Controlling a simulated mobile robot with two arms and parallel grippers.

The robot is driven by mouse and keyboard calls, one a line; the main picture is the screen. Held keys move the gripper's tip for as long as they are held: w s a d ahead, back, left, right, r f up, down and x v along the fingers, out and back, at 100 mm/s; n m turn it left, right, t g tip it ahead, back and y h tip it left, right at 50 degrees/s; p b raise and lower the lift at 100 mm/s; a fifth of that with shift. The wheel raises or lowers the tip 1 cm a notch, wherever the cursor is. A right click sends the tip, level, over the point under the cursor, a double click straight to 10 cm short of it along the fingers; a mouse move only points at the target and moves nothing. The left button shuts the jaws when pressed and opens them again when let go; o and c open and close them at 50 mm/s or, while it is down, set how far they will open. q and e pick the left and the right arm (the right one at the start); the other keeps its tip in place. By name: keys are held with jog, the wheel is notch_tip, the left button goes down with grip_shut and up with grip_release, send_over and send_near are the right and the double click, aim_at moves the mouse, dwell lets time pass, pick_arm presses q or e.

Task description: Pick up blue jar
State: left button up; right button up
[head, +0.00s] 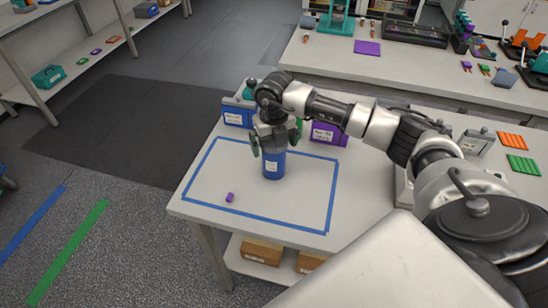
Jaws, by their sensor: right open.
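The blue jar (273,166) stands upright on the table, inside the blue tape rectangle near its back edge. It has a white label on its front. My right gripper (274,147) is directly above the jar, pointing down, with its fingers apart on either side of the jar's upper part. The top of the jar is hidden by the gripper. Whether the fingers touch the jar cannot be told. My left gripper is not in view.
A small purple block (230,197) lies on the table left of the jar. A blue bin (238,113) and a purple bin (324,133) stand close behind the gripper. The table's left edge is near. The front of the taped area (285,208) is clear.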

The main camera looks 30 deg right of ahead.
jog(key=shift+r, duration=0.1)
jog(key=c, duration=1.1)
